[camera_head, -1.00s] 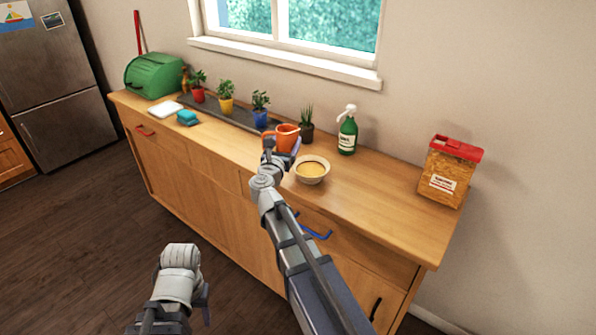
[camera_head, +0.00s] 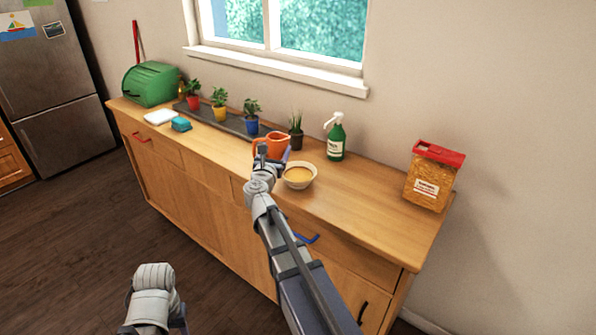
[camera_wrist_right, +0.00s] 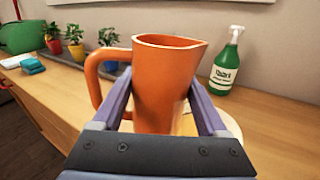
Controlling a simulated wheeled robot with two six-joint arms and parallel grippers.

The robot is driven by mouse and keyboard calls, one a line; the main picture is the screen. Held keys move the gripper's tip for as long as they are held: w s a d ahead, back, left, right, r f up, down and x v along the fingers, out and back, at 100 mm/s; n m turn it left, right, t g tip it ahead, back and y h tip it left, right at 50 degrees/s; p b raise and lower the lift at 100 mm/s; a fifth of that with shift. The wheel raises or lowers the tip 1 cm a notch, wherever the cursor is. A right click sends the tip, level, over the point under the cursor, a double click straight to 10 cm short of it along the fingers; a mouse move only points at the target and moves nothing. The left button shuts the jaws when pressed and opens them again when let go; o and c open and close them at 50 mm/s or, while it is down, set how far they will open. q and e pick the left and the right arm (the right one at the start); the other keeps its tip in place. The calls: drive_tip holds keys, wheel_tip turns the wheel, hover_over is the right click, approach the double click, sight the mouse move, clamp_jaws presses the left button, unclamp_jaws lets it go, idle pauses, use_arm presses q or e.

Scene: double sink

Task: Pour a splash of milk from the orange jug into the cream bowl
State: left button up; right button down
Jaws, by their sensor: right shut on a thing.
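The orange jug (camera_head: 275,141) is held by my right gripper (camera_head: 273,154) just behind and left of the cream bowl (camera_head: 299,186). In the right wrist view, the jug (camera_wrist_right: 163,85) stands between the two fingers, close to upright, with its handle at left and lip at right. Its contents are hidden. The bowl holds something yellow-orange. In the wrist view, its pale rim (camera_wrist_right: 232,122) shows partly behind the right finger. My left arm is low at the bottom of the head view, away from the counter; its gripper jaws (camera_head: 180,322) are barely visible.
A green spray bottle (camera_head: 336,138) stands behind the bowl, and several potted plants (camera_head: 220,106) line the back left. A red-lidded container (camera_head: 434,178) stands at the right. A blue sponge (camera_head: 181,125) lies at left.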

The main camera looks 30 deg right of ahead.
drive_tip(key=shift+s+d+r+m, duration=0.2)
drive_tip(key=shift+s+d+m, duration=0.1)
drive_tip(key=shift+d, duration=0.2)
drive_tip(key=m+p, duration=0.1)
drive_tip(key=a+m+p, duration=0.1)
drive_tip(key=m, duration=0.1)
drive_tip(key=shift+w+a+r+y, duration=0.1)
drive_tip(key=shift+w+r+y, duration=0.25)
drive_tip(key=shift+w+y, duration=0.05)
drive_tip(key=shift+f+b, duration=0.8)
drive_tip(key=shift+f, duration=0.15)
drive_tip(key=shift+a+f+m+g+b, duration=0.1)
drive_tip(key=shift+f+m+g+b, duration=0.2)
drive_tip(key=shift+f+m+b, duration=0.5)
drive_tip(key=shift+f+b, duration=0.35)
drive_tip(key=shift+f, duration=0.3)
drive_tip(key=shift+a+f+m+y, duration=0.1)
drive_tip(key=shift+f+m+y, duration=0.25)
drive_tip(key=shift+m, duration=0.45)
drive_tip(key=shift+m+y+p, duration=0.35)
drive_tip(key=shift+m, duration=0.75)
